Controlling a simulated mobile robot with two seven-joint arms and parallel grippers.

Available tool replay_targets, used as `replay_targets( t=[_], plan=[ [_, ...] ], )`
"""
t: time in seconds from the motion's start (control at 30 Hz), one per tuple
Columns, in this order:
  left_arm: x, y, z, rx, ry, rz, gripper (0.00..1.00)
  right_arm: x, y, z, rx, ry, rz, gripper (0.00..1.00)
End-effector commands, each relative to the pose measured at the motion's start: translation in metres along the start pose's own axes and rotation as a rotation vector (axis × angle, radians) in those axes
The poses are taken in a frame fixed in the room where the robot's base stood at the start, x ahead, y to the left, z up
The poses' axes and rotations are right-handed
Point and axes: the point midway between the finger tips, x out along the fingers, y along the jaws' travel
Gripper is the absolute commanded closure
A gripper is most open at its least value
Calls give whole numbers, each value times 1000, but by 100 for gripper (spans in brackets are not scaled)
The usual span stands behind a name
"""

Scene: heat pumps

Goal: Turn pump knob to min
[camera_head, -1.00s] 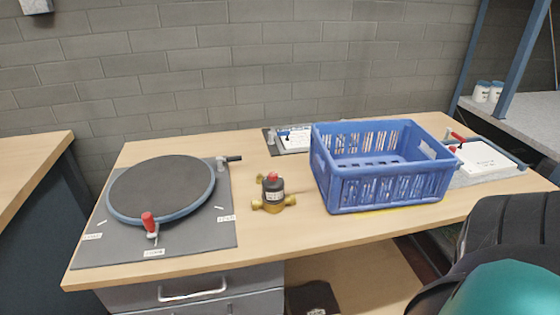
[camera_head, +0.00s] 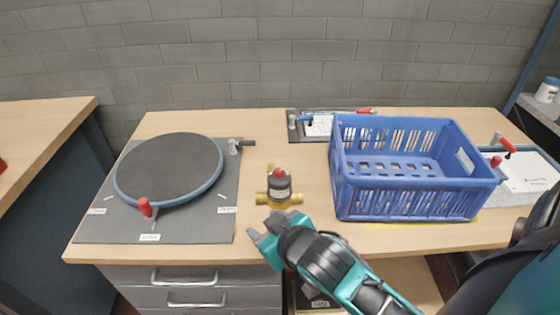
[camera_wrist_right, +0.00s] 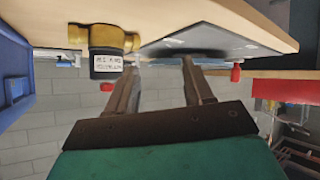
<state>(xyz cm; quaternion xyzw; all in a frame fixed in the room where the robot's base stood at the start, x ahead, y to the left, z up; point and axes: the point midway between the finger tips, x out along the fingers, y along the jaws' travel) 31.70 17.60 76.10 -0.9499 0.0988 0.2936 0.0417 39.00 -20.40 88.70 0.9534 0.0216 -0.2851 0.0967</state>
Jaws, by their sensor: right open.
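The pump (camera_head: 279,187) stands upright on the wooden table, with a brass body, a dark housing with a white label and a red knob (camera_head: 279,173) on top. It also shows upside down in the right wrist view (camera_wrist_right: 105,52). My right gripper (camera_head: 260,229) is open and empty, just in front of the pump near the table's front edge, apart from it. Its two fingers (camera_wrist_right: 160,75) show in the right wrist view, with nothing between them. The knob's setting is too small to read. My left gripper is not in view.
A round dark plate (camera_head: 170,165) with a red-handled clamp lies on a grey mat (camera_head: 110,232) at left. A blue crate (camera_head: 405,203) stands right of the pump. White panels with clamps lie behind and right of the crate. Drawers (camera_head: 190,277) are below the table.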

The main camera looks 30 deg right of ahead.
Motion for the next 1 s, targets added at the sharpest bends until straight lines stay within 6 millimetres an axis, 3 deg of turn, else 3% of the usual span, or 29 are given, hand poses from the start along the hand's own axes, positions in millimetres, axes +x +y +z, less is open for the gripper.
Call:
replay_targets(
  t=[0.03, 0.13, 0.27, 0.4, 0.5, 0.63, 0.8, 0.9, 1.0],
  plan=[
    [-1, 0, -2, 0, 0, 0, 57, 4, 4, -26, -14, 86, 17, 48],
    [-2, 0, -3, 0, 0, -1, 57, 5, 9, -81, -43, 277, 44, 48],
    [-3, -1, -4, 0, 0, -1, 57, -4, 6, -161, -116, 582, 39, 48],
    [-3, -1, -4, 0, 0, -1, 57, -28, -22, -233, -271, 935, -66, 48],
    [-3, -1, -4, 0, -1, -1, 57, -50, -54, -266, -436, 1149, -200, 48],
    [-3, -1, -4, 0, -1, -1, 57, -69, -95, -277, -707, 1318, -427, 48],
    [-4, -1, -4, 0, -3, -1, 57, -63, -124, -250, -1127, 1294, -756, 48],
    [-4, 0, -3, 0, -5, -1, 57, -44, -115, -224, -1375, 1132, -927, 48],
    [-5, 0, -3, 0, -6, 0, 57, -20, -83, -200, -1590, 862, -1058, 48]
  ],
)
